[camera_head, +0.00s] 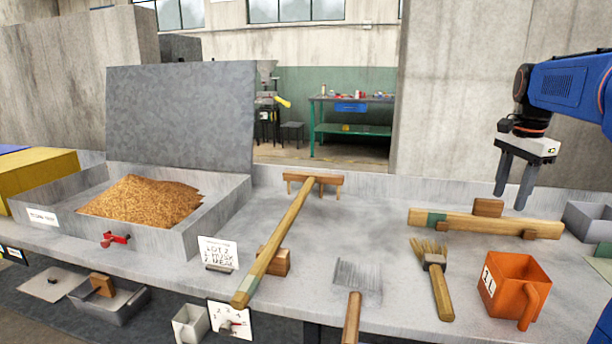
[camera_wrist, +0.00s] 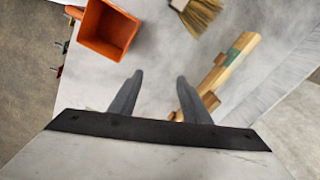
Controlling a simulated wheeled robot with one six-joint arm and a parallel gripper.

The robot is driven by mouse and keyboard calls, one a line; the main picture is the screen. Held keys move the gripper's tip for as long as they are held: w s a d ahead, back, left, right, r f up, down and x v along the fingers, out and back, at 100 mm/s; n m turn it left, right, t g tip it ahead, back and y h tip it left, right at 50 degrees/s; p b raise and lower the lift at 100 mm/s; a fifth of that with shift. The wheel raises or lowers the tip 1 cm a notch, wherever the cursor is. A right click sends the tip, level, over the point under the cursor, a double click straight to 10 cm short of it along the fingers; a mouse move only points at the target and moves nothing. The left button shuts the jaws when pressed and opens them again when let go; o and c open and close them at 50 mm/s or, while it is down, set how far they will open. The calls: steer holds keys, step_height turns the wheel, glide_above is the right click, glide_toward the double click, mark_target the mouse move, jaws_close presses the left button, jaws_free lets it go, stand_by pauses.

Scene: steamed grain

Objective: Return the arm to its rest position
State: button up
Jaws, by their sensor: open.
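My gripper (camera_head: 515,186) hangs from my blue arm at the right of the head view, with its two dark fingers apart and pointing down. Nothing is between the fingers. In the head view it appears above the right part of the grey bench (camera_head: 385,262). In the wrist view the open fingers (camera_wrist: 158,92) point over bare bench surface. The orange measuring cup (camera_wrist: 107,30) lies beyond them to the upper left, and a wooden tool with a green band (camera_wrist: 222,70) lies to the right, partly behind the right finger.
A steel tray (camera_head: 215,222) with a raised lid holds brown grain (camera_head: 142,202). A wooden rake (camera_head: 278,238), a brush (camera_head: 435,280), a wire-toothed tool (camera_head: 352,315) and the orange cup (camera_head: 511,286) stand or lie on the bench. A grey bin (camera_head: 590,220) is at far right.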

steer(key=s+a+f+n+t, duration=0.1)
steer(key=s+a+f+n, duration=0.3)
steer(key=s+a, duration=0.3)
steer(key=s+a+f+n+t, duration=0.1)
steer(key=s+a+f+n, duration=0.2)
steer(key=s+a+n, duration=0.35)
steer(key=s+a+f+n+t, duration=0.1)
steer(key=s+a+f+n, duration=0.4)
steer(key=s+f, duration=0.7)
steer(key=a, duration=0.2)
steer(key=shift+s+a+f+n+t, duration=0.3)
steer(key=shift+a+f+n+t, duration=0.05)
steer(key=shift+a+f+t, duration=0.05)
